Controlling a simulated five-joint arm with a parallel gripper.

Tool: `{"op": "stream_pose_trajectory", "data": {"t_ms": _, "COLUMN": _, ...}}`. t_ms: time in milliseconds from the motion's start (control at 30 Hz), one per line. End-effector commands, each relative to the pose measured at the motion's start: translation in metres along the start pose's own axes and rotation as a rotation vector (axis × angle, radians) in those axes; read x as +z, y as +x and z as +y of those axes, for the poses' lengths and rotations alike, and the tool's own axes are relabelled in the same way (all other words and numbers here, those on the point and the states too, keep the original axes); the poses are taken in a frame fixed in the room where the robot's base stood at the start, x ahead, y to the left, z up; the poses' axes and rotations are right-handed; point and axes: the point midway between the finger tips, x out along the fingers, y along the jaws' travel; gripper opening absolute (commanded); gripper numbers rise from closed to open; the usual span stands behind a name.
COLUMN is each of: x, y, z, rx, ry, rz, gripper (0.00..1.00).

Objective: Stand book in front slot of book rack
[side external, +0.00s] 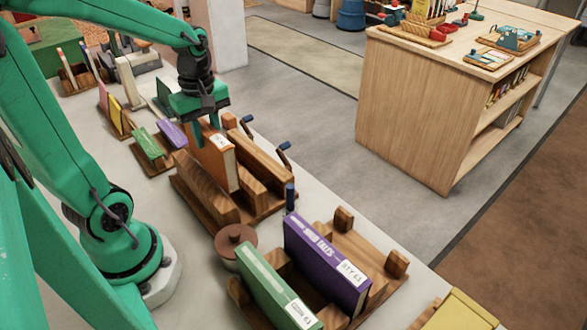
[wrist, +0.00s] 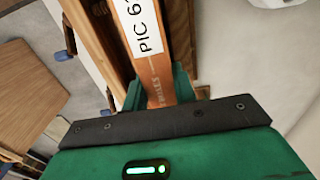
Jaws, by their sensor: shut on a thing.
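An orange book (side external: 220,160) stands nearly upright between the wooden blocks of a holder (side external: 205,205) with blue-knobbed handles. My gripper (side external: 207,125) is shut on the book's upper end from above. In the wrist view, its green fingers (wrist: 158,90) flank the orange spine (wrist: 160,72), which has a white "PIC 6" label. Whether the book's lower edge touches the holder's base is hidden. A wooden rack (side external: 385,280) in the foreground holds a purple book (side external: 325,262) and a green book (side external: 272,285) upright, with a gap between them.
A round brown-lidded pot (side external: 235,240) stands between the holder and the foreground rack. Smaller books, green (side external: 147,145) and purple (side external: 172,134), lean in a rack behind on the left. A yellow item (side external: 462,312) is at the bottom right. The pale table edge runs along the right.

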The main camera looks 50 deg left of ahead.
Motion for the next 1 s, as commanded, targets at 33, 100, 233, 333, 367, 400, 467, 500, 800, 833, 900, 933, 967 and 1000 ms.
{"op": "stream_pose_trajectory", "data": {"t_ms": 33, "x": 0.000, "y": -0.003, "z": 0.001, "rx": 0.003, "ry": 0.000, "rz": 0.001, "gripper": 0.00}}
{"op": "stream_pose_trajectory", "data": {"t_ms": 100, "x": 0.000, "y": -0.005, "z": 0.001, "rx": 0.003, "ry": 0.000, "rz": 0.001, "gripper": 0.00}}
{"op": "stream_pose_trajectory", "data": {"t_ms": 233, "x": 0.000, "y": -0.009, "z": 0.001, "rx": 0.002, "ry": 0.000, "rz": 0.001, "gripper": 0.00}}
{"op": "stream_pose_trajectory", "data": {"t_ms": 333, "x": 0.000, "y": -0.013, "z": 0.001, "rx": 0.003, "ry": 0.000, "rz": 0.001, "gripper": 0.00}}
{"op": "stream_pose_trajectory", "data": {"t_ms": 367, "x": 0.000, "y": -0.014, "z": 0.001, "rx": 0.003, "ry": 0.000, "rz": 0.001, "gripper": 0.00}}
{"op": "stream_pose_trajectory", "data": {"t_ms": 400, "x": 0.000, "y": -0.015, "z": 0.001, "rx": 0.003, "ry": 0.000, "rz": 0.001, "gripper": 0.00}}
{"op": "stream_pose_trajectory", "data": {"t_ms": 467, "x": 0.000, "y": -0.017, "z": 0.001, "rx": 0.003, "ry": 0.000, "rz": 0.001, "gripper": 0.00}}
{"op": "stream_pose_trajectory", "data": {"t_ms": 500, "x": 0.000, "y": -0.018, "z": 0.001, "rx": 0.003, "ry": 0.000, "rz": 0.001, "gripper": 0.00}}
{"op": "stream_pose_trajectory", "data": {"t_ms": 800, "x": 0.000, "y": -0.021, "z": 0.000, "rx": 0.002, "ry": 0.000, "rz": 0.001, "gripper": 0.00}}
{"op": "stream_pose_trajectory", "data": {"t_ms": 833, "x": 0.000, "y": -0.021, "z": 0.000, "rx": 0.002, "ry": 0.000, "rz": 0.001, "gripper": 0.00}}
{"op": "stream_pose_trajectory", "data": {"t_ms": 900, "x": 0.000, "y": -0.021, "z": 0.000, "rx": 0.002, "ry": 0.000, "rz": 0.001, "gripper": 0.00}}
{"op": "stream_pose_trajectory", "data": {"t_ms": 933, "x": 0.000, "y": -0.021, "z": 0.000, "rx": 0.002, "ry": 0.000, "rz": 0.001, "gripper": 0.00}}
{"op": "stream_pose_trajectory", "data": {"t_ms": 967, "x": 0.000, "y": -0.021, "z": 0.000, "rx": 0.002, "ry": 0.000, "rz": 0.001, "gripper": 0.00}}
{"op": "stream_pose_trajectory", "data": {"t_ms": 1000, "x": 0.000, "y": -0.022, "z": 0.000, "rx": 0.002, "ry": 0.000, "rz": 0.001, "gripper": 0.00}}
